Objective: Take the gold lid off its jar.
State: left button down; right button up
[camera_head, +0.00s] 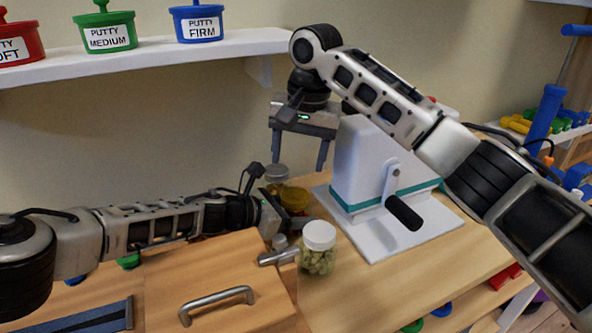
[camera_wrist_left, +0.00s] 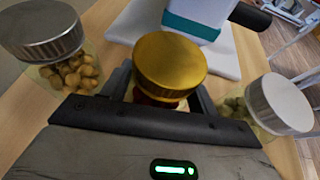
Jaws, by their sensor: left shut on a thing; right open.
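The gold lid (camera_head: 294,196) sits on its jar, close behind the white-lidded jar. In the left wrist view the gold lid (camera_wrist_left: 170,64) fills the space above my fingers, and a little of the jar's reddish contents (camera_wrist_left: 157,98) shows beneath it. My left gripper (camera_head: 292,217) comes in low from the left and is shut on the gold-lidded jar, below the lid. Most of the jar body is hidden by the gripper. My right gripper (camera_head: 300,150) is open and empty, fingers pointing down, above and behind the gold lid, apart from it.
A silver-lidded jar (camera_head: 276,174) stands behind the gold-lidded one, and a white-lidded jar (camera_head: 318,262) with greenish contents stands in front. A white machine with a crank (camera_head: 362,175) stands to the right. A shelf (camera_head: 150,61) with putty tubs runs along the wall.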

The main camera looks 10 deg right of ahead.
aim_at(296, 195)
jog(key=shift+m, duration=0.9)
jog(key=f, duration=0.8)
jog(key=shift+w+a+f, duration=0.1)
jog(key=shift+w, duration=0.2)
jog(key=c, duration=0.9)
